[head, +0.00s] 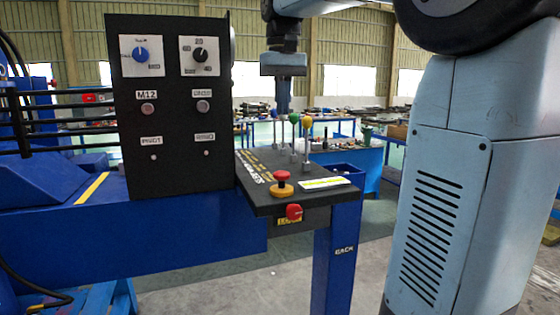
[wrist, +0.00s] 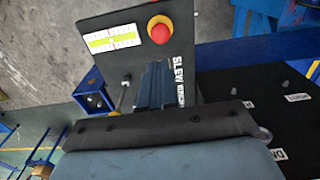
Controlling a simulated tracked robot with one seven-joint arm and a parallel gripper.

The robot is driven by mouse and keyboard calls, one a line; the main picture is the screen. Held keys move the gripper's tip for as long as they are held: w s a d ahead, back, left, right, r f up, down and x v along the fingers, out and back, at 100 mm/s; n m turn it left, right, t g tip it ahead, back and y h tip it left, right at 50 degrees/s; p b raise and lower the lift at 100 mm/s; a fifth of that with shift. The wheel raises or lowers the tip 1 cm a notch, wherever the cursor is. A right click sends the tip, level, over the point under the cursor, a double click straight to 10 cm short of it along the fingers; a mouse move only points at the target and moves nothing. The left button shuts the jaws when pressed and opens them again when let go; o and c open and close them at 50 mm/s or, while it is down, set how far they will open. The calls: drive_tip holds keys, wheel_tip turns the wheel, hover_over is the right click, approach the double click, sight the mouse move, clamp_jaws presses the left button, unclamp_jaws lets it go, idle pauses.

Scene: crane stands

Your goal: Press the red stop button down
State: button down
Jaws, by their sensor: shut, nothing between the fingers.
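A red mushroom-shaped stop button (head: 283,176) on a yellow base stands on the black control shelf (head: 262,203), near its front. It also shows in the wrist view (wrist: 160,29), beyond my fingertips. My gripper (head: 283,110) points down above the back part of the shelf, among the levers in the picture. Its fingers (wrist: 154,66) are shut and empty, and apart from the button, which lies lower and nearer the head camera. A second red knob (head: 293,211) sits on the shelf's front edge above a yellow label.
Several thin levers, with green (head: 294,117) and yellow (head: 307,122) knobs among them, rise from the shelf behind the button. A black upright panel (head: 175,110) with dials stands to the left. A white and yellow label (head: 324,183) lies right of the button.

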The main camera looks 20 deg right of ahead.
sight(282, 172)
drive_tip(key=shift+w+r, duration=0.15)
drive_tip(key=shift+r, duration=0.05)
wheel_tip(282, 172, down, 14)
drive_tip(key=shift+f, duration=0.1)
idle(0.8)
drive_tip(key=shift+f, duration=1)
drive_tip(key=shift+r, duration=0.1)
